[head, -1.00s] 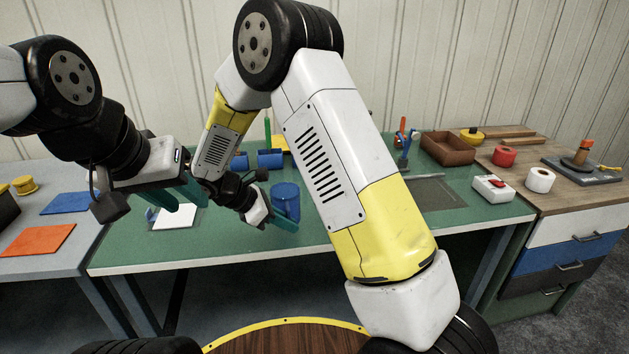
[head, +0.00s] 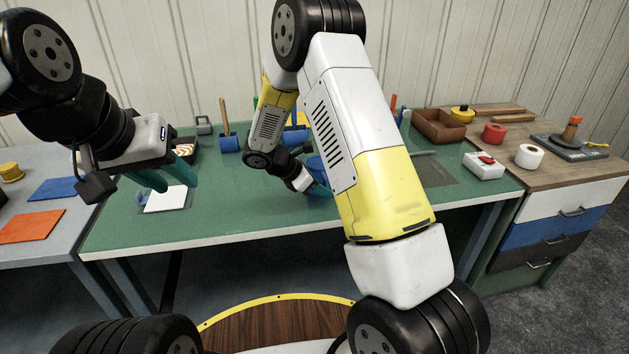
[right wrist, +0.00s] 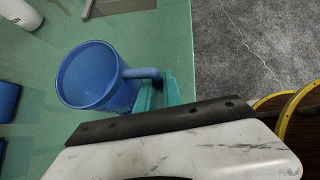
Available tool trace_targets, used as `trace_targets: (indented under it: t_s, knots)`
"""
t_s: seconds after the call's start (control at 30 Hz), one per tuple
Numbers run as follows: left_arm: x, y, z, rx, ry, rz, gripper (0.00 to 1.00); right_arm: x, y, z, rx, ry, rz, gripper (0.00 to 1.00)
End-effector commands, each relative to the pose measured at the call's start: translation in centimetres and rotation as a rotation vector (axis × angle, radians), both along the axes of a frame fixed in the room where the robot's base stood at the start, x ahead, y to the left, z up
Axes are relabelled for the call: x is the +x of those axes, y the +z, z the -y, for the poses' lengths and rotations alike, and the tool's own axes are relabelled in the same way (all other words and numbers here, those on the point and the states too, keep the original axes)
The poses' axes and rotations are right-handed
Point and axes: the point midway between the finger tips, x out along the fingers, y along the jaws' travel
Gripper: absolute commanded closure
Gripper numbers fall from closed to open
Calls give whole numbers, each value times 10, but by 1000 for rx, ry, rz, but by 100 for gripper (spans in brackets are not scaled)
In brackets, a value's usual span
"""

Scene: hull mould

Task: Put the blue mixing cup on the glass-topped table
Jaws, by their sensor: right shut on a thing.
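The blue mixing cup (right wrist: 88,76) shows in the right wrist view with its open mouth towards the camera. My right gripper (right wrist: 155,88) is shut on its handle. In the head view the cup (head: 318,166) is partly hidden behind my right arm, over the green table (head: 245,210). I cannot tell whether its base touches the table. My left gripper (head: 168,180) is open and empty above the left part of the green table. No tabletop in view is clearly glass.
A white sheet (head: 167,200) lies below my left gripper. Other blue vessels (head: 229,144) stand at the back of the green table. A dark panel (head: 432,172) and a white box (head: 484,166) are on the right. A grey table (head: 70,222) with coloured sheets adjoins at left.

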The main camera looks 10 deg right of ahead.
Motion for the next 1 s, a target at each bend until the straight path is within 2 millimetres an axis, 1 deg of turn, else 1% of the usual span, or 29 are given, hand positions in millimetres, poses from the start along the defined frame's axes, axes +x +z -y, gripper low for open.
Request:
trace_targets:
  t_s: [0.03,0.1,0.33,0.43,0.47,0.5,0.57,0.87,0.93,1.0]
  knots:
    - [0,0,0,0,0,0,64,0,-7,0,-1,0,-1,100]
    - [0,0,0,0,0,0,64,1,-11,0,-1,0,2,100]
    - [0,0,0,0,0,0,64,1,-11,0,0,-1,4,100]
    - [0,0,0,0,0,0,64,1,-14,0,0,0,3,100]
    - [0,0,0,0,0,0,64,1,-14,0,1,0,3,86]
    - [0,0,0,0,0,0,64,1,-14,0,1,0,3,78]
    - [0,0,0,0,0,0,64,1,-14,0,1,0,3,68]
    - [0,0,0,0,0,0,64,0,-13,0,1,0,3,68]
    - [0,0,0,0,0,0,64,1,-10,0,1,-1,3,68]
    - [0,0,0,0,0,0,64,0,-5,-6,1,1,3,68]
